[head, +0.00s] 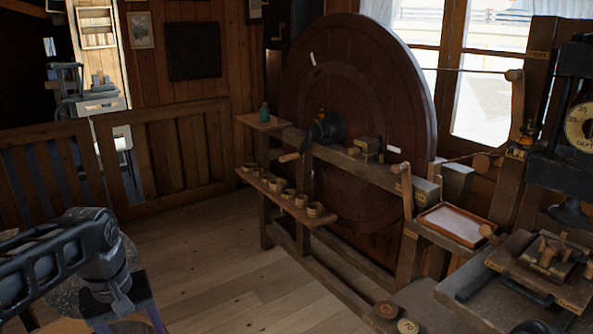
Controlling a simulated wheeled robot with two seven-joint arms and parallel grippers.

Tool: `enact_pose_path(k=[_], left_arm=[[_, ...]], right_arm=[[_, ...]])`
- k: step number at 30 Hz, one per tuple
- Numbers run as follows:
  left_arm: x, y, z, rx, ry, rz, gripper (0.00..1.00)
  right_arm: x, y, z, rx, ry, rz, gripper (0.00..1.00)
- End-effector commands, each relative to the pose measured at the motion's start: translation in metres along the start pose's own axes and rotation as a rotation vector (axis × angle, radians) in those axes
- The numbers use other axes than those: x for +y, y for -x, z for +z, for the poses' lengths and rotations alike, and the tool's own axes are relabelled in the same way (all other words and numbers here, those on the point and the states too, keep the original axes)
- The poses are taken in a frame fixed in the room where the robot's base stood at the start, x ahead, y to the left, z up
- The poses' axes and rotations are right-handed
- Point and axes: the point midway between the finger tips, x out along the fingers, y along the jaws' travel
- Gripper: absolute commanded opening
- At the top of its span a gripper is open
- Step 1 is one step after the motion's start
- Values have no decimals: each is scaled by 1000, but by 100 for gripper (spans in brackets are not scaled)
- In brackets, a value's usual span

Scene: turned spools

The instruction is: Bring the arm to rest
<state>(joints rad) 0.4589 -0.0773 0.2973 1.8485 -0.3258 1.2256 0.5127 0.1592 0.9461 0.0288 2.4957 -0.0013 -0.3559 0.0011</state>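My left arm, dark grey, comes in from the left edge in the head view and bends down at the wrist. My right gripper is not in view.
Several small turned spools (301,200) stand on a low shelf (258,185) before a large dark wheel (385,85). A framed tray (455,224) and a dial press (578,128) stand at right. The plank floor (215,255) between is clear. A wooden railing (170,160) runs behind.

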Motion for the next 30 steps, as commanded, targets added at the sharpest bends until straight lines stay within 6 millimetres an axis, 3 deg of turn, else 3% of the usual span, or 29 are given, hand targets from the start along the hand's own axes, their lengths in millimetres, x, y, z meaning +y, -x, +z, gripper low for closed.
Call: enact_pose_path(k=[8,13,17,20,24,27,30], left_arm=[[30,-15,-29,138,-82,115,67],[60,-54,-43,212,-151,213,67],[96,-112,-38,246,-213,305,67],[128,-178,-11,251,-258,378,67],[153,-267,59,216,-297,424,67],[152,-317,124,153,-321,416,67],[142,-352,190,63,-343,389,67]], right_arm=[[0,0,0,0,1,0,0],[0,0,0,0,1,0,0],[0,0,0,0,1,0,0],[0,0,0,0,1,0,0],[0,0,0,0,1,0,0],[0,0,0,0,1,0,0],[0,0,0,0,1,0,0]])
